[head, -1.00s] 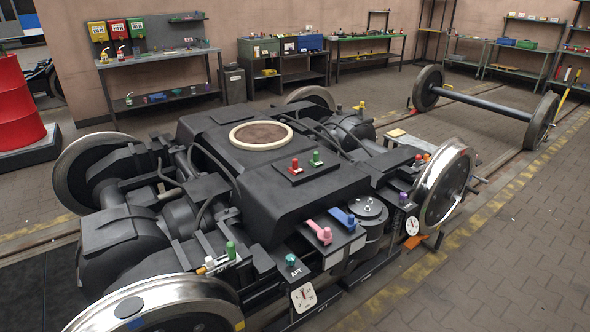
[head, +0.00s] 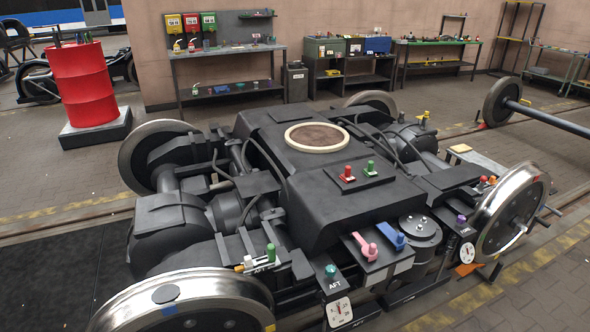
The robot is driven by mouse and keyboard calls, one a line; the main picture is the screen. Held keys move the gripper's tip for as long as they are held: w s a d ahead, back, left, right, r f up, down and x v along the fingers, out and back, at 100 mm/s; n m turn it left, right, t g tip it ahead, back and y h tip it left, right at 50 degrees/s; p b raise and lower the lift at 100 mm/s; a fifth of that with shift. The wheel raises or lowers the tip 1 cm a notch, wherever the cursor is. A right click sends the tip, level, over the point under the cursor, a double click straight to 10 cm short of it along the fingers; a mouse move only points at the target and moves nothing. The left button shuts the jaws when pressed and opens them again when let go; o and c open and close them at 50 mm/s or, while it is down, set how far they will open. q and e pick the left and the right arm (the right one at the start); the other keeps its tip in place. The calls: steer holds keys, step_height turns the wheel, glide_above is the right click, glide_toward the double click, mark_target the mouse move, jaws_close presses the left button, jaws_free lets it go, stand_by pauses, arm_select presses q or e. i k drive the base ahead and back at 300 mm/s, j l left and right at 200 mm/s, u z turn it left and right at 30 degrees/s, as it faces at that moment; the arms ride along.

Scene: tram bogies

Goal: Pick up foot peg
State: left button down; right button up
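I cannot tell which of the small parts is the foot peg. On the black tram bogie (head: 330,215) are a red peg-like part (head: 347,174) and a green one (head: 370,168) on a flat plate. A pink part (head: 364,247) and a blue part (head: 388,236) lie on blocks at its near side. A green upright part (head: 270,253) and a teal knob (head: 330,271) sit near the AFT labels. A purple part (head: 461,219) and small red parts (head: 487,180) are at the right end. Neither of my grippers is in view.
A red drum (head: 85,85) stands on a dark plinth at the left. Workbenches (head: 228,70) with small items line the back wall. A loose wheelset (head: 503,102) is at the right. Paved floor is open at the lower right and between bogie and benches.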

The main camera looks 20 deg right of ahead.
mark_target(347, 177)
steer(key=l+u, duration=0.3)
steer(key=l, duration=0.55)
steer(key=l+u, duration=0.35)
steer(key=l, duration=0.5)
steer(key=k+l+u, duration=0.1)
steer(key=l+u, duration=0.2)
steer(key=l, duration=0.55)
